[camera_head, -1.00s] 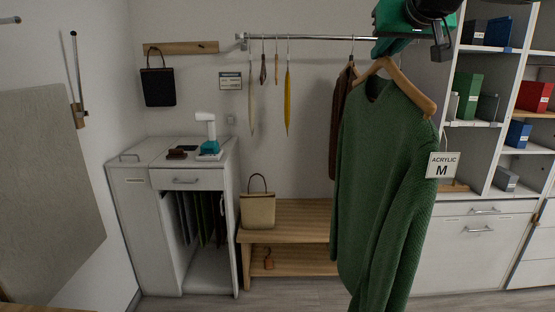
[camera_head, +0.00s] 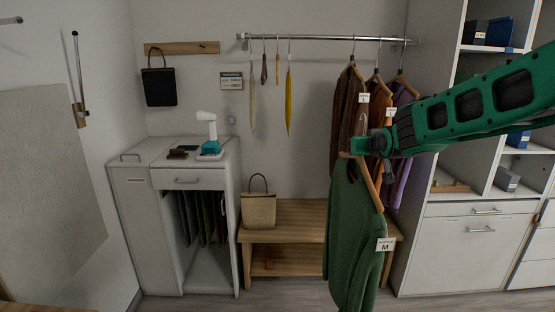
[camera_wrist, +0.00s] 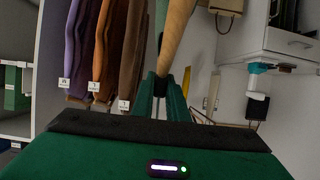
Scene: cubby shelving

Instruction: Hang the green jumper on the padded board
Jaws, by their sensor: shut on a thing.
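The green jumper (camera_head: 352,235) hangs on a wooden hanger (camera_head: 375,188) with a white tag reading M. My gripper (camera_head: 362,145) is shut on the hanger near its top, in front of the clothes rail. In the wrist view my gripper (camera_wrist: 160,88) closes around the hanger (camera_wrist: 175,35); the jumper is hard to make out there. A large grey padded-looking board (camera_head: 48,185) leans or hangs on the left wall, with a metal bracket (camera_head: 78,85) above its right edge. The jumper is well to the right of this board.
A chrome rail (camera_head: 320,38) holds several garments (camera_head: 350,110), ties and a yellow strip behind the jumper. A white cabinet (camera_head: 185,215) with a handheld device on top and a wooden bench (camera_head: 290,215) with a beige bag stand between jumper and board. Shelving (camera_head: 470,215) is at right.

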